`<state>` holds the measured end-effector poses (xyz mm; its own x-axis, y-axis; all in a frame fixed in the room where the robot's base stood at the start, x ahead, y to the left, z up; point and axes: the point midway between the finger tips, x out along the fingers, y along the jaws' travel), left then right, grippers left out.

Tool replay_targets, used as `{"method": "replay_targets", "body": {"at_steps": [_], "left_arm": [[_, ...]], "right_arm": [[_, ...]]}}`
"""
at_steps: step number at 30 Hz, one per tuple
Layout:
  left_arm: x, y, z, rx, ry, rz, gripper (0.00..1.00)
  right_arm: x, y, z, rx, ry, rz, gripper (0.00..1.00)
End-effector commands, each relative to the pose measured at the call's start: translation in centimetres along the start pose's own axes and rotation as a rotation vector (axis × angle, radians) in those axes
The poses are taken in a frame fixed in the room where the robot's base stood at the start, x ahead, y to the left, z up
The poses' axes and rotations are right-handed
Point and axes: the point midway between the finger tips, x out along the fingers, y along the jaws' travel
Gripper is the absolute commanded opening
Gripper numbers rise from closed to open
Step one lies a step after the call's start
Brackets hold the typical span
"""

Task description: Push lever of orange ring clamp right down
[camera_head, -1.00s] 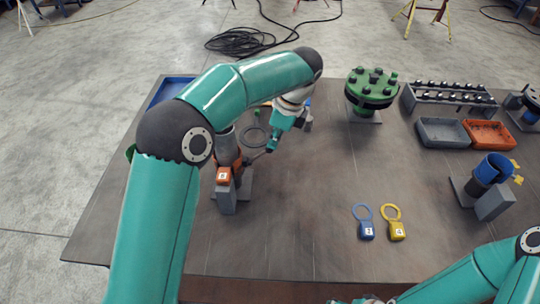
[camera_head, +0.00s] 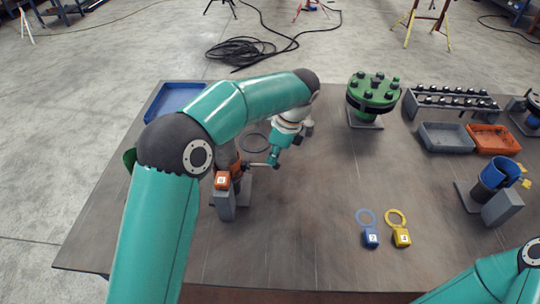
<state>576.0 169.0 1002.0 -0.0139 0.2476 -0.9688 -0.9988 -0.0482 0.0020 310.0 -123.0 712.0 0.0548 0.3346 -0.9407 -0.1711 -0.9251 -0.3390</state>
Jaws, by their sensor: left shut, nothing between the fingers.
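The orange ring clamp (camera_head: 236,171) sits around an upright pipe on a grey stand (camera_head: 226,205), left of the table's middle. My left arm hides most of the pipe and part of the clamp. The clamp's thin lever (camera_head: 257,165) sticks out to the right and lies about level. My left gripper (camera_head: 273,161) is shut and empty, pointing down at the lever's outer end. Its tips seem to touch the lever, but exact contact is too small to tell. My right gripper is out of view; only part of my right arm shows at the bottom right.
A green flange (camera_head: 373,95), a bolt rack (camera_head: 452,101), a grey bin (camera_head: 446,137) and an orange bin (camera_head: 494,138) stand at the back right. The table's middle is clear.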

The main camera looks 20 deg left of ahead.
Motion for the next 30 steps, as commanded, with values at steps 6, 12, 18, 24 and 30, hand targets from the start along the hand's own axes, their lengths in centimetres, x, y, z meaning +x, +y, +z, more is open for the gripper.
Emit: {"method": "replay_targets", "body": {"at_steps": [6, 12, 18, 24, 30], "left_arm": [[0.4, 0.0, -0.2, 0.001, 0.001, -0.001, 0.00], [0.4, 0.0, -0.2, 0.002, 0.001, -0.001, 0.00], [-0.5, 0.0, -0.9, 0.005, 0.001, 0.000, 0.00], [-1.7, 0.0, -2.8, 0.003, 0.000, 0.000, 0.00], [-1.4, 0.0, -2.9, 0.001, 0.001, -0.001, 0.00]], "right_arm": [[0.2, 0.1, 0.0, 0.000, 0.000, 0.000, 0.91], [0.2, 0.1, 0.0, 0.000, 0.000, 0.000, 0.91], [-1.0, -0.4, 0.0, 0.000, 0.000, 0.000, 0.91], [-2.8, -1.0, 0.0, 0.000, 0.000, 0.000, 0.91], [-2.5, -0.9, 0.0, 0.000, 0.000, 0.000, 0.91]]}}
